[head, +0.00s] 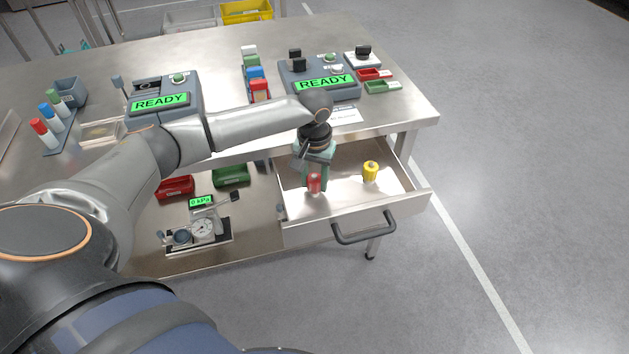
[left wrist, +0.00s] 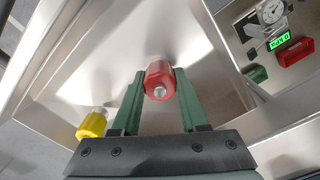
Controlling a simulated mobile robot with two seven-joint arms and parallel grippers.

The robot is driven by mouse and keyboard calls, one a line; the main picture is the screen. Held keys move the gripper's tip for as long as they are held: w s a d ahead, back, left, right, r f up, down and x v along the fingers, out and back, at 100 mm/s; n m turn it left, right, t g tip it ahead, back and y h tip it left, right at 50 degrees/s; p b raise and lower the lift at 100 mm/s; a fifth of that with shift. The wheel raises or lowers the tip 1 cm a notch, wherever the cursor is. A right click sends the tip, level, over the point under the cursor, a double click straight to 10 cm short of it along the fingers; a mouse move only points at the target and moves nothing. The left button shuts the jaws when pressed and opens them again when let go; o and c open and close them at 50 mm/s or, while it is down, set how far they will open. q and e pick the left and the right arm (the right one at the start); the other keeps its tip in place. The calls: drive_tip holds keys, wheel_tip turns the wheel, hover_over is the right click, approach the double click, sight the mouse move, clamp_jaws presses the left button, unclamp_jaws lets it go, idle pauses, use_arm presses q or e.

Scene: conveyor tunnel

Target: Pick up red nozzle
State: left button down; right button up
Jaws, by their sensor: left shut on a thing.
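The red nozzle (head: 314,184) is in the open drawer (head: 410,207), toward its left side. My left gripper (head: 315,177) reaches down into the drawer from above and is shut on the red nozzle. I cannot tell whether the nozzle touches the drawer floor. A yellow nozzle (head: 370,171) stands upright in the drawer to the right; it also shows in the left wrist view (left wrist: 92,125). My right gripper is not in view.
The metal table (head: 225,60) carries two devices with green READY screens (head: 160,102) (head: 324,83). A gauge unit (head: 203,229) and red (head: 175,187) and green bins (head: 231,174) sit on the lower shelf, left of the drawer. Floor to the right is clear.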

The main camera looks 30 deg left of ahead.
use_arm(q)
drive_tip(key=shift+r, duration=0.65)
drive_tip(key=s+d+r+p, duration=0.2)
drive_tip(key=s+d+r, duration=0.6)
drive_tip(key=s+r, duration=0.3)
drive_tip(key=shift+d+r, duration=0.25)
drive_tip(key=shift+r, duration=0.05)
drive_tip(key=shift+s, duration=0.1)
drive_tip(key=c, duration=1)
unclamp_jaws()
clamp_jaws()
